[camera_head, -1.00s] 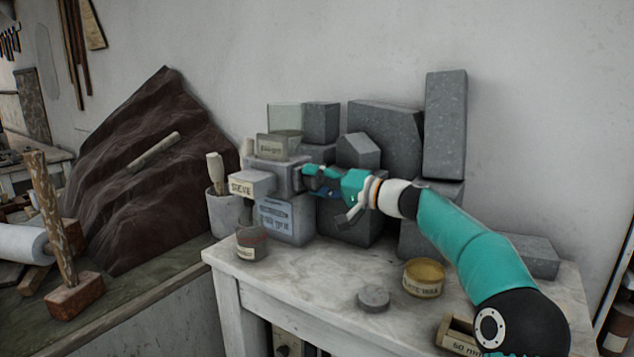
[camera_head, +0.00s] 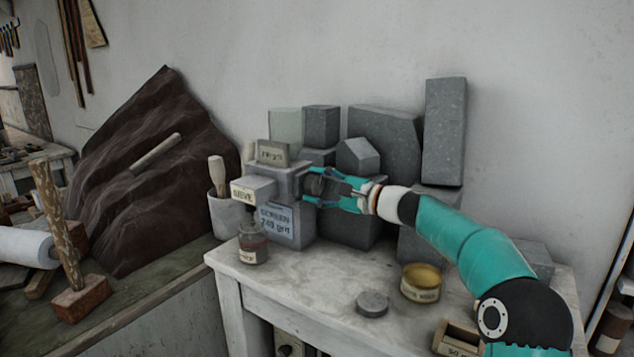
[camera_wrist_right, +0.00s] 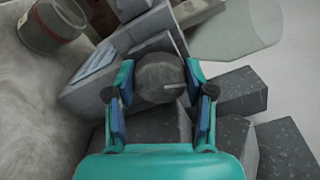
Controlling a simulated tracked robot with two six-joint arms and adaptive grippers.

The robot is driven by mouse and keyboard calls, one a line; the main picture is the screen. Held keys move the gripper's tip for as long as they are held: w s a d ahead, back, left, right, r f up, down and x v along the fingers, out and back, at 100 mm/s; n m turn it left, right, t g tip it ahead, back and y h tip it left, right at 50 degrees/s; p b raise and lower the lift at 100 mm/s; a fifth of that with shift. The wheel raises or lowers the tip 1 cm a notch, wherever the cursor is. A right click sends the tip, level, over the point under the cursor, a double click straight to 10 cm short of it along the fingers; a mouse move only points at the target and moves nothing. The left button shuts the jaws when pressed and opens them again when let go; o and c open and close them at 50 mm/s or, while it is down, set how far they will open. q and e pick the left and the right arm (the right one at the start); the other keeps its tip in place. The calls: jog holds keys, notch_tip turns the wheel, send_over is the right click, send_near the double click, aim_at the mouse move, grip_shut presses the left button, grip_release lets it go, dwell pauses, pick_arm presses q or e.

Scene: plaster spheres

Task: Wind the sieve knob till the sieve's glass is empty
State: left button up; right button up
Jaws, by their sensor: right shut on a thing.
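The sieve (camera_head: 254,190) is a grey box unit at the left of the white table, with a "SIEVE" label on its front-left part and a "SCREEN" plate below. Its glass (camera_head: 286,126) stands on top, clear and pale; I make out no contents in it. The knob (camera_wrist_right: 160,78) is a round dark disc on the sieve's right side. My right gripper (camera_head: 316,186) is shut on the knob, with a finger on either side of it in the right wrist view (camera_wrist_right: 160,85). A jar (camera_head: 253,246) with a label stands below the sieve's front. My left gripper is out of view.
Grey stone blocks (camera_head: 385,140) stand behind and right of the sieve, close to my right arm. A yellow-topped tin (camera_head: 421,285), a grey disc (camera_head: 372,304) and a small wooden box (camera_head: 459,338) sit on the table (camera_head: 320,277). The table's middle front is mostly clear.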

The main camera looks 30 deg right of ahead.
jog(key=shift+d+f+m+p, duration=0.15)
jog(key=shift+m+p, duration=0.2)
jog(key=shift+m, duration=0.55)
jog(key=shift+f, duration=0.1)
jog(key=o, duration=1.2)
jog(key=shift+c, duration=0.2)
jog(key=v, duration=1.2)
